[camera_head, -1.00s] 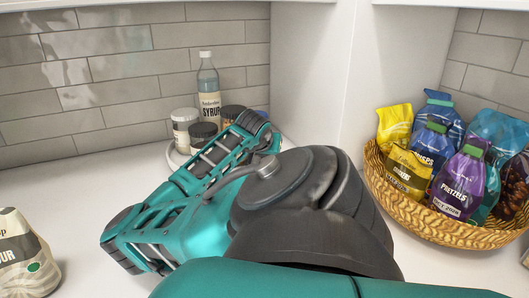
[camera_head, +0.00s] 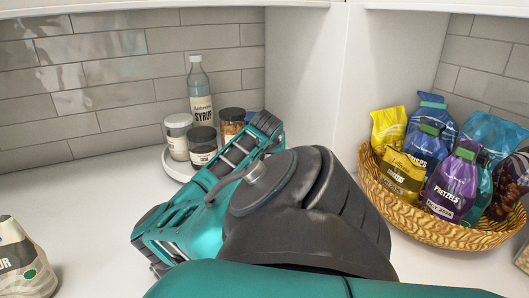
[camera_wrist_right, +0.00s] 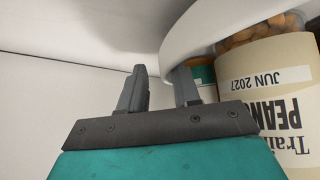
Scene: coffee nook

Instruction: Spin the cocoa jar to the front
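Several jars and a syrup bottle (camera_head: 199,92) stand on a round white turntable (camera_head: 176,169) by the back wall. A jar with a pale lid (camera_head: 178,136) is at its left, a dark-lidded jar (camera_head: 202,146) in front, and a jar with amber contents (camera_head: 231,122) behind right. I cannot read which is the cocoa jar. In the right wrist view my right gripper (camera_wrist_right: 160,76) is open, with nothing seen between its fingers. Its right finger is close to the turntable's rim (camera_wrist_right: 188,38); contact is unclear. A peanut jar (camera_wrist_right: 265,80) is beside it. My left gripper is not in view.
A wicker basket (camera_head: 425,224) with several snack bags stands on the right, past a white partition (camera_head: 303,75). A flour bag (camera_head: 22,262) is at the left front. The counter (camera_head: 90,210) between the flour bag and my right arm is clear.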

